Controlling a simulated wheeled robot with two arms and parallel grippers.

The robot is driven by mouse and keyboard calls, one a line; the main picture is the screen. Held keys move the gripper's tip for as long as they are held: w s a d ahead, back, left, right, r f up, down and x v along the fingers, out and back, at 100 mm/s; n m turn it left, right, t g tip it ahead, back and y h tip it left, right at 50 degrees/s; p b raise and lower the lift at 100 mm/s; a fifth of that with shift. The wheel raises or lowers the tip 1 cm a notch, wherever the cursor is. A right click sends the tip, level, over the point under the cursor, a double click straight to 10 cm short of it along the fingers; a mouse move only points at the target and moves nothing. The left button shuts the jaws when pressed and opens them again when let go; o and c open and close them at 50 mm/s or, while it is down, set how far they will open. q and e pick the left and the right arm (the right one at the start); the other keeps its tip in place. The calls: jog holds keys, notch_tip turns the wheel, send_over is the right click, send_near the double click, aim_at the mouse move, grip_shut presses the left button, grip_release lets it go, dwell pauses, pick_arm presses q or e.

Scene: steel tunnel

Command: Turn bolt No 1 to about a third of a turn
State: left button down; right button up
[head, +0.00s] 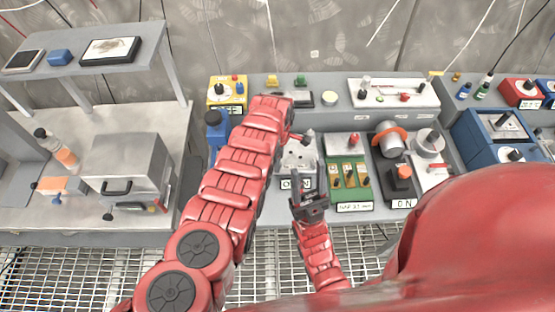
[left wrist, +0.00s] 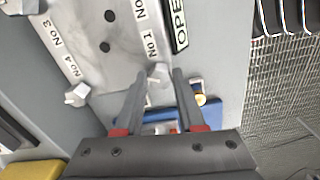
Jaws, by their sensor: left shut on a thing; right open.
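Bolt No 1 (left wrist: 158,73) is a small pale bolt head beside its "No 1" label on a light metal plate (left wrist: 125,75). In the left wrist view my left gripper (left wrist: 160,80) has its dark fingers on both sides of this bolt, shut on it. In the head view the plate (head: 300,158) stands above an "OPEN" label, and my left arm hides its left side and most of the left gripper (head: 297,137). My right gripper (head: 303,192) is open and empty, just in front of the plate's lower edge.
Another bolt (left wrist: 78,95) sits by the "No 4" label, and dark holes (left wrist: 105,46) show in the plate. A green fuse panel (head: 350,180) stands right of the plate, then an orange-ringed cylinder (head: 391,140). A grey box (head: 128,163) is on the left bench. Grating floor lies in front.

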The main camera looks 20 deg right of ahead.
pick_arm(q)
jog(key=m, duration=0.2)
jog(key=shift+m, duration=0.4)
jog(key=m, duration=0.2)
jog(key=shift+s+m, duration=0.1)
jog(key=shift+m, duration=1.1)
jog(key=shift+f+m, duration=0.1)
jog(key=shift+m, duration=0.9)
jog(key=m+b, duration=0.1)
jog(key=m, duration=0.1)
jog(key=shift+a+m+b, duration=0.1)
jog(key=shift+m+b, duration=0.2)
jog(key=m+b, duration=0.2)
jog(key=m, duration=0.1)
jog(key=shift+f+m, duration=0.1)
jog(key=shift+m, duration=0.2)
jog(key=shift+a+m+b, duration=0.1)
jog(key=shift+m+b, duration=1.15)
jog(key=shift+m, duration=0.65)
